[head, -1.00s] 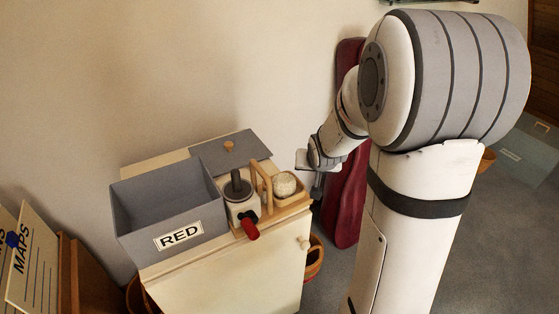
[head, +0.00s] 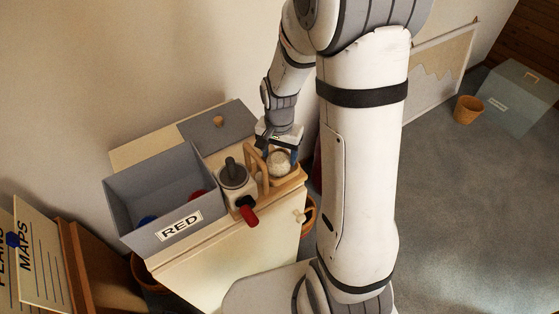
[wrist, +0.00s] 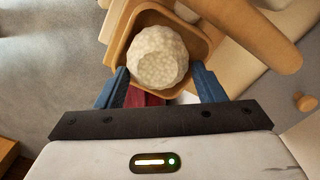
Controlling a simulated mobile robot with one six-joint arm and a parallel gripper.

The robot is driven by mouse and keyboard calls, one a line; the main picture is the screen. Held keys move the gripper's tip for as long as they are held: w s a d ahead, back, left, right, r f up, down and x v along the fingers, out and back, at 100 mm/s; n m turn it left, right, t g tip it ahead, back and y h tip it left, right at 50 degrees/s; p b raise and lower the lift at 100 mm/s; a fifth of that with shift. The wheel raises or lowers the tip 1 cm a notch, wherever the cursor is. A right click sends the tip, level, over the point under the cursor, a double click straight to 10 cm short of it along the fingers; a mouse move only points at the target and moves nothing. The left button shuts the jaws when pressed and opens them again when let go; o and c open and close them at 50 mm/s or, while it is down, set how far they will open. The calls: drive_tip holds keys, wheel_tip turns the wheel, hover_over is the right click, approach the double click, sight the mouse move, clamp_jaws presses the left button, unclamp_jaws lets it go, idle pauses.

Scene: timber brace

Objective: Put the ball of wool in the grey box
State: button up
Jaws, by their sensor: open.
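The ball of wool (head: 279,163) is cream-white and sits in a small wooden tray (head: 291,180) at the right end of the cabinet top. In the wrist view the ball (wrist: 158,57) lies between and just beyond my fingertips. My gripper (wrist: 160,85) is open, with one blue finger on each side of the ball's near edge. In the head view my gripper (head: 279,148) is over the tray, partly hiding the ball. The grey box (head: 140,187) is open-topped, labelled RED, and stands at the left of the cabinet top. Something blue and something red show inside it.
A grinder-like device (head: 236,180) with a red-handled crank (head: 249,215) stands between box and tray. A wooden handle (head: 257,165) arches up beside the ball. A grey lid (head: 217,130) with a knob lies behind. Floor to the right is mostly clear.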

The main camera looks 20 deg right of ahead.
drive_tip(key=shift+f, duration=1.45)
drive_tip(key=shift+c, duration=0.2)
drive_tip(key=c, duration=0.7)
drive_tip(key=shift+r, duration=0.15)
